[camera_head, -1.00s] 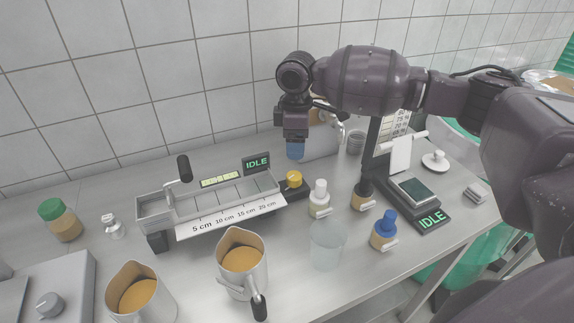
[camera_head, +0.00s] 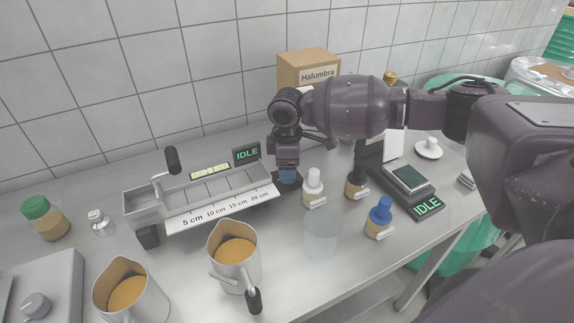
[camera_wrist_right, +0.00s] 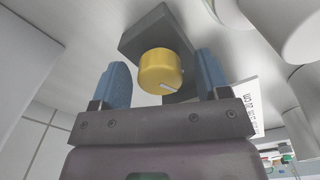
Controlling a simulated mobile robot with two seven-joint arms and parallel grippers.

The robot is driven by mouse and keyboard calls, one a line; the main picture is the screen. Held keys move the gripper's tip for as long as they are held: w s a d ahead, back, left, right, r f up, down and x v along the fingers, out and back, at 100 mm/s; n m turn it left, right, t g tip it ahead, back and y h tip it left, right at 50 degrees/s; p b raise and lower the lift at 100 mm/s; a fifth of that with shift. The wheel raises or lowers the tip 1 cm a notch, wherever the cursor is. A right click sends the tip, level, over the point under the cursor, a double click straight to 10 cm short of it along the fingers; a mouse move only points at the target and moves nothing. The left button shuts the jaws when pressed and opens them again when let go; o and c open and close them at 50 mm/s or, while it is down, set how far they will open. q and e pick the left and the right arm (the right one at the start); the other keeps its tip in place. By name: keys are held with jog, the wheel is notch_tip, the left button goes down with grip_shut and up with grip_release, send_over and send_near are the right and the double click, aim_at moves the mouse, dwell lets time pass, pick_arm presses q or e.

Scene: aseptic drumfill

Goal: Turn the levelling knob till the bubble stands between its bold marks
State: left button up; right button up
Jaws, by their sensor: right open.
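The yellow levelling knob (camera_wrist_right: 160,72) shows in the right wrist view, with a white pointer line on it. It sits on a dark block (camera_wrist_right: 150,30) at the right end of the trough device. My right gripper (camera_wrist_right: 163,82) is open, one blue finger on each side of the knob, with gaps visible. In the head view my right gripper (camera_head: 287,176) hides the knob. The bubble level (camera_head: 210,171) is a pale yellow strip on the trough (camera_head: 195,197); its bubble is too small to place. My left gripper is not in view.
A white-capped bottle (camera_head: 313,188) and a clear beaker (camera_head: 322,232) stand close right of my right gripper. Jugs (camera_head: 235,255) of orange-brown contents stand in front. A scale (camera_head: 407,180) and blue-capped bottle (camera_head: 380,217) are further right. A Halumbra box (camera_head: 305,70) is behind.

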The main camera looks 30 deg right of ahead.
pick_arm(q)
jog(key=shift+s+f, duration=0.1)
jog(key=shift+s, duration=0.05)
pick_arm(e)
jog(key=c, duration=0.9)
jog(key=shift+r+n+p, duration=0.1)
jog(key=shift+n+p, duration=0.3)
jog(key=shift+n, duration=0.2)
jog(key=shift+n+p, duration=0.6)
jog(key=shift+n, duration=0.5)
jog(key=n+p, duration=0.1)
jog(key=n, duration=0.1)
jog(key=shift+w+n, duration=0.1)
jog(key=shift+n, duration=0.8)
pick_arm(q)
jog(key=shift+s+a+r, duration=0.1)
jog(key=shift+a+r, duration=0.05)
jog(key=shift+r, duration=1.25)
pick_arm(e)
jog(key=shift+n, duration=0.4)
